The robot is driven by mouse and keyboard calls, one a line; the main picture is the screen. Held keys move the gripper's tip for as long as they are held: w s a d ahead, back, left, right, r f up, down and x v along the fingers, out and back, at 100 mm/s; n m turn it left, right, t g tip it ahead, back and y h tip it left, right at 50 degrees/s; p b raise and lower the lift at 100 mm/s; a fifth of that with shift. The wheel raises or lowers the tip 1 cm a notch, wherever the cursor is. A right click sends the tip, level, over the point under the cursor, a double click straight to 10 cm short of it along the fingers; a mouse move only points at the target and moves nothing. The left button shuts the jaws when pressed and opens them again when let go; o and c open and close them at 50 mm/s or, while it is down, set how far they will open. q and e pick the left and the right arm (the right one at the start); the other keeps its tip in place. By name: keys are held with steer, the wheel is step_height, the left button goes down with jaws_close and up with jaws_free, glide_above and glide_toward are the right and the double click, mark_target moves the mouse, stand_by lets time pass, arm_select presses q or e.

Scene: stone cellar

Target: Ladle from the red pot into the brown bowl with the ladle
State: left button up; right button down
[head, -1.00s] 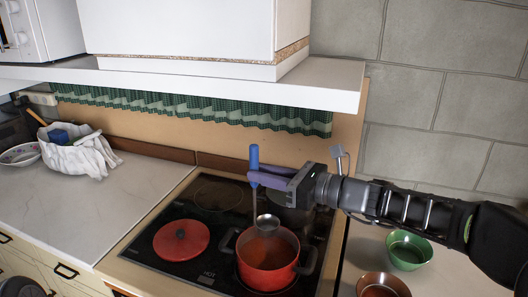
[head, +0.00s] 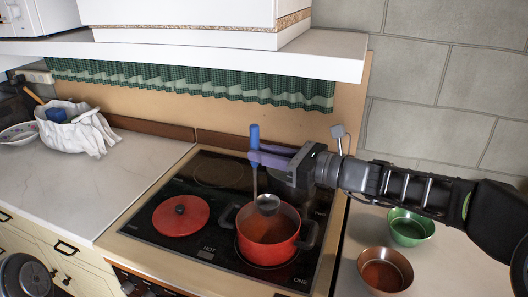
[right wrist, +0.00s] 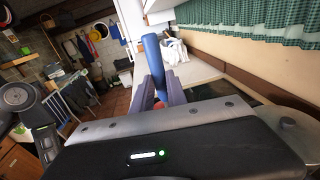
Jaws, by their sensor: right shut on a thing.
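The red pot (head: 268,240) stands open on the front right of the black cooktop, with dark red contents partly visible. The ladle (head: 254,135) has a blue handle and a metal bowl. My right gripper (head: 260,158) is shut on its handle, which also shows between the fingers in the right wrist view (right wrist: 153,55). The ladle hangs upright, its metal bowl (head: 267,203) at the pot's mouth, near the back rim. Whether it touches the pot I cannot tell. The brown bowl (head: 385,271) sits on the counter right of the cooktop. My left gripper is not in view.
A green bowl (head: 410,227) stands behind the brown bowl, below my right arm. A red lid (head: 181,215) lies on the left of the cooktop (head: 204,240). A white cloth (head: 75,130) lies on the left counter. A white shelf (head: 220,58) overhangs the back.

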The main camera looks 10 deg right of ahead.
arm_select(q)
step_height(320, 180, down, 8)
steer(key=b, duration=0.7)
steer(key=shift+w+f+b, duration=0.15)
steer(key=shift+b, duration=0.25)
arm_select(e)
steer(key=shift+f, duration=5.05)
arm_select(q)
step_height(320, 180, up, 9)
steer(key=p, duration=0.9)
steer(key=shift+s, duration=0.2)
arm_select(e)
step_height(320, 180, up, 11)
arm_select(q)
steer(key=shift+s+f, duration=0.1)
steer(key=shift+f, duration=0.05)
